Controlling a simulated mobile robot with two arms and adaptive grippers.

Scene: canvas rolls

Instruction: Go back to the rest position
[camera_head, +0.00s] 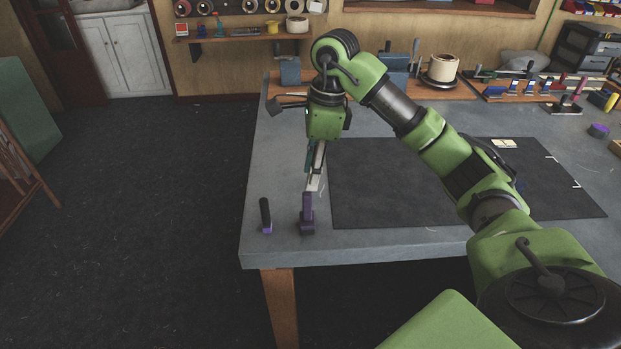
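My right arm reaches in from the lower right, across the table (400,242). Its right gripper (314,182) points down near the table's left front corner. Its fingers end at the top of a small purple tool (307,213) standing on the table. The view is too small to tell whether the fingers grip that tool or only sit behind or above it. A second small tool with a dark upright handle and purple base (266,216) stands just to the left, apart from the gripper. My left gripper is not in view.
A dark mat (385,195) covers the table's middle. A wooden rack of tools (515,88), a tape roll (443,68) and a purple ring (599,130) are at the back and right.

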